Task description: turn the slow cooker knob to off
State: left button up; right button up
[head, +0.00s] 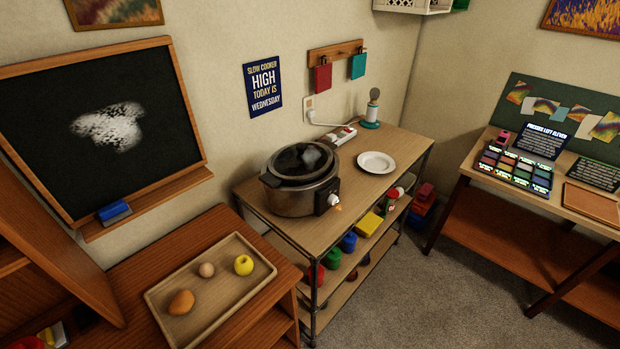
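The slow cooker (297,192) stands on the wooden top of a metal-framed cart, with a dark lid on it. Its white knob (333,199) is on a dark control panel on the side facing right and toward me. An orange mark or light shows just below the knob. The knob's setting is too small to read. A blue sign (263,86) on the wall above reads "SLOW COOKER HIGH TODAY IS WEDNESDAY". Neither of my grippers shows in the head view.
A white plate (377,162), a power strip (340,136) and a teal-based stand (372,110) share the cart top (395,141). A tray (250,290) with food sits on the left cabinet. Carpet (400,300) is clear in front, and a display table (545,200) stands right.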

aim_at(332, 200)
jog(key=i+l+u, duration=0.4)
jog(key=l, duration=0.15)
jog(key=i+l+u, duration=0.1)
jog(key=l+u, duration=0.35)
jog(key=i+l+u, duration=0.1)
jog(key=l+u, duration=0.3)
jog(key=l, duration=0.35)
jog(key=l+u, duration=0.4)
jog(key=l, duration=0.3)
jog(key=k+l+u, duration=0.1)
jog(key=l+u, duration=0.35)
jog(key=l, duration=0.25)
jog(key=k+l+u, duration=0.2)
jog(key=l+u, duration=0.2)
jog(key=l, duration=0.25)
